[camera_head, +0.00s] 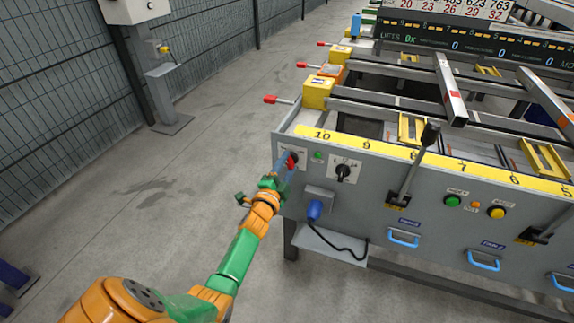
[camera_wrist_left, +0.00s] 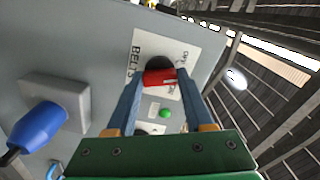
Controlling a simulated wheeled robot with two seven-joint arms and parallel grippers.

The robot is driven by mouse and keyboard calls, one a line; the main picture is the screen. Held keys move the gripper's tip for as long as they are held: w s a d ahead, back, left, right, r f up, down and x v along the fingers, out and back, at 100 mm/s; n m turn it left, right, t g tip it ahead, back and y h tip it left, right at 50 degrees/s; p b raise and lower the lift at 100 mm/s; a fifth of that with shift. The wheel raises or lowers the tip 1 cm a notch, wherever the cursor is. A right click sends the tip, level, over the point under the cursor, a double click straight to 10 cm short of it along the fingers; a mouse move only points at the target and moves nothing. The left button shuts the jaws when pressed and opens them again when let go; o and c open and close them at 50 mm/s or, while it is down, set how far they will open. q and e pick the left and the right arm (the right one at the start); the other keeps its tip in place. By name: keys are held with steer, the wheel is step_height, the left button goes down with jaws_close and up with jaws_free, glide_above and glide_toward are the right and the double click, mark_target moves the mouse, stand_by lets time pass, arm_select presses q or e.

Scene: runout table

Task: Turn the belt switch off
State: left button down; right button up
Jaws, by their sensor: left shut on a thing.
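The belt switch is a red handle (camera_wrist_left: 160,77) on a black round base, on a white plate (camera_wrist_left: 137,66) lettered BELTS in the left wrist view. In the head view the red handle (camera_head: 291,160) is at the left end of the grey front panel (camera_head: 400,185). My left gripper (camera_head: 287,166) reaches it from below, its blue fingers either side of the handle and shut on it. The fingers hide part of the handle and plate, so I cannot tell the switch's position for sure. My right gripper is not in view.
Right of the switch are a green lamp (camera_head: 318,155) and a black rotary switch (camera_head: 343,172). A blue plug (camera_head: 314,210) in a grey socket box and a black lever (camera_head: 411,168) stick out from the panel.

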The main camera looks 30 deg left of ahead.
arm_select(q)
steer(key=shift+n+p, duration=0.3)
steer(key=shift+n, duration=2)
steer(key=shift+c, duration=1.4)
jaws_free()
steer(key=p+v, duration=0.2)
steer(key=v, duration=0.5)
steer(key=shift+s, duration=0.1)
